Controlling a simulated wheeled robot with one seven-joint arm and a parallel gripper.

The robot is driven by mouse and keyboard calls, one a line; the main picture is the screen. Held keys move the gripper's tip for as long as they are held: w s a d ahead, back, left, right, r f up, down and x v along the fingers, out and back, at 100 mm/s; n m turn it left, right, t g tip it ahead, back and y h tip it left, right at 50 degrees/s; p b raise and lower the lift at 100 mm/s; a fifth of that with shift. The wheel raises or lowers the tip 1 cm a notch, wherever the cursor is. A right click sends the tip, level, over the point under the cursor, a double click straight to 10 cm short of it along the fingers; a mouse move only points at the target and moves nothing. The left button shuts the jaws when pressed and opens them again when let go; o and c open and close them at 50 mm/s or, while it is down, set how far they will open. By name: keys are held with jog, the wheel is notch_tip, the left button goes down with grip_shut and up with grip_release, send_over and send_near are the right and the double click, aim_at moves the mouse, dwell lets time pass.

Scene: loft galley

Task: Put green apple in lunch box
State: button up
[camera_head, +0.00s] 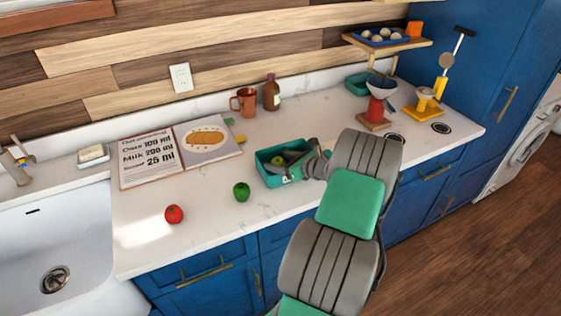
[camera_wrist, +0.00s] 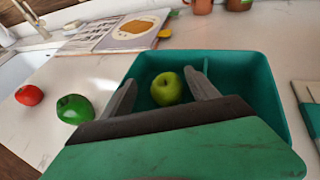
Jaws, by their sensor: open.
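The yellow-green apple (camera_wrist: 167,89) is inside the teal lunch box (camera_wrist: 258,62), in its left compartment in the wrist view. My gripper (camera_wrist: 160,77) is open, with one finger on each side of the apple and a gap showing between the apple and at least the left finger. In the head view my gripper (camera_head: 290,166) reaches over the lunch box (camera_head: 264,157) from the right, and the apple (camera_head: 278,160) shows partly beside it. The near part of the box is hidden by my gripper.
A darker green pepper-like item (camera_head: 241,191) and a red tomato-like item (camera_head: 174,214) lie on the counter left of the box. An open recipe book (camera_head: 150,165), a mug (camera_head: 245,102) and a brown bottle (camera_head: 271,93) stand behind. The sink (camera_head: 50,240) is far left.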

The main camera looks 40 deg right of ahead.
jog(key=shift+r, duration=0.1)
jog(key=shift+r, duration=0.45)
jog(key=a+b+v, duration=0.1)
jog(key=b+v, duration=0.1)
jog(key=v, duration=1)
jog(key=w+a+r+n+g+y, duration=0.1)
jog(key=w+a+n+g, duration=0.25)
jog(key=a+n, duration=0.6)
jog(key=w+a+r+n+g, duration=0.1)
jog(key=w+a+n+g, duration=0.25)
jog(key=a+n, duration=0.6)
jog(key=s+a+r+n+g+h, duration=0.1)
jog(key=s+a+n, duration=0.5)
jog(key=a+n, duration=0.2)
jog(key=s+a+r+n+g+h, duration=0.1)
jog(key=s+a+n, duration=0.5)
jog(key=a+n, duration=0.2)
jog(key=shift+a+r+p, duration=0.3)
jog(key=shift+a+r, duration=0.05)
jog(key=shift+a, duration=0.6)
